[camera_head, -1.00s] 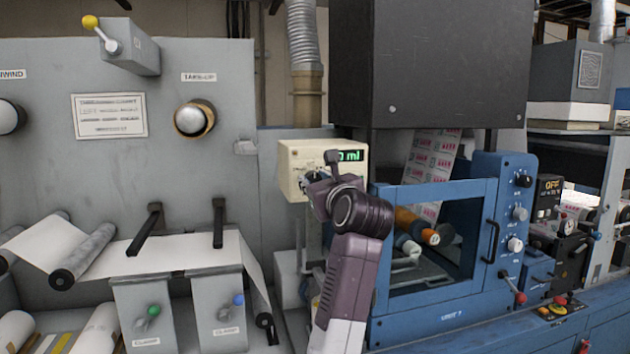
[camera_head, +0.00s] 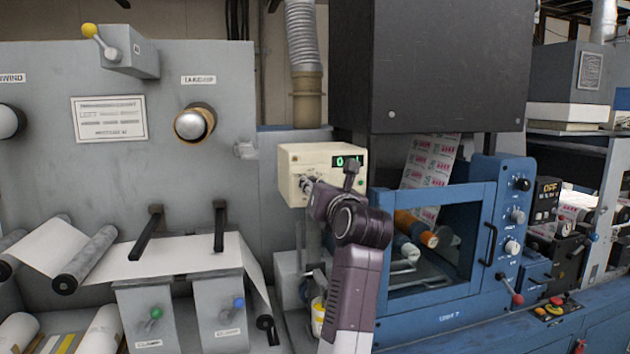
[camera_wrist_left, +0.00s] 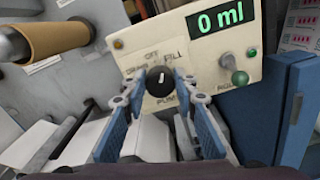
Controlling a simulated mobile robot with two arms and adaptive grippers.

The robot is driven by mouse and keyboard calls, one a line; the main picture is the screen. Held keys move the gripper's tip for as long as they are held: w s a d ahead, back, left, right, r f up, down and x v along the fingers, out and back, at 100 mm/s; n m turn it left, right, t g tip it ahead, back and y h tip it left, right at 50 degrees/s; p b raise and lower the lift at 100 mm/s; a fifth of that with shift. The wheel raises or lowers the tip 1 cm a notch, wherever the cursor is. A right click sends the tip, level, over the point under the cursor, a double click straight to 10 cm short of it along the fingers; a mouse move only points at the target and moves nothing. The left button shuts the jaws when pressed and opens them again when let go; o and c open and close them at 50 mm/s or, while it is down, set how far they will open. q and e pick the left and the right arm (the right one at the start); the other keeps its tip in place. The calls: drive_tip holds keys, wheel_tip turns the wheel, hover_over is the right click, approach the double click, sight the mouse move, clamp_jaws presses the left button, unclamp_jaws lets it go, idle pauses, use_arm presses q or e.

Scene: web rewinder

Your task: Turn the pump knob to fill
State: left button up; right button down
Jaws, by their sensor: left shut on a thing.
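The cream pump box (camera_head: 300,158) stands in the middle of the head view, with a green display partly hidden by my wrist. In the left wrist view its display (camera_wrist_left: 222,20) reads 0 ml. The round black pump knob (camera_wrist_left: 160,82) has a white mark pointing up and slightly right. Labels OFF, FILL and PUMP are printed around it; another on the left is hard to read. My left gripper (camera_wrist_left: 161,84) is shut on the knob, one blue finger on each side. In the head view the left gripper (camera_head: 308,184) covers the knob.
A blue-framed machine window (camera_head: 430,240) stands close on my arm's right. The grey rewinder panel (camera_head: 60,160) is on the left. A yellow-and-white container (camera_head: 318,318) is below the box.

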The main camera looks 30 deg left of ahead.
use_arm(q)
drive_tip(key=shift+m+p, duration=0.9)
drive_tip(key=shift+m, duration=0.6)
drive_tip(key=o, duration=1.2)
drive_tip(key=shift+c, duration=0.2)
drive_tip(key=shift+d, duration=0.1)
drive_tip(key=v, duration=0.7)
drive_tip(key=shift+d, duration=0.15)
drive_tip(key=shift+s, duration=0.15)
